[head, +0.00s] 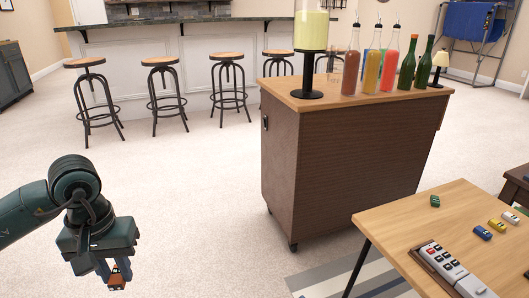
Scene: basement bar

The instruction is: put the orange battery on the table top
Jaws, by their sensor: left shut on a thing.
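My left gripper (113,272) is in the lower left of the head view, pointing down over the carpet. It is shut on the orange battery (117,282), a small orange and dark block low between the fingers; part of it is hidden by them. The wooden table top (400,226) is at the lower right, well apart from the gripper, with its right and near parts cut off by the picture edge. My right gripper does not show.
On the table are small green (434,202), blue (482,233) and yellow (496,225) blocks, a whitish one, and a long device (440,262). The table's left part is bare. A brown bar cart (345,160) with bottles stands behind; open carpet (200,220) lies between.

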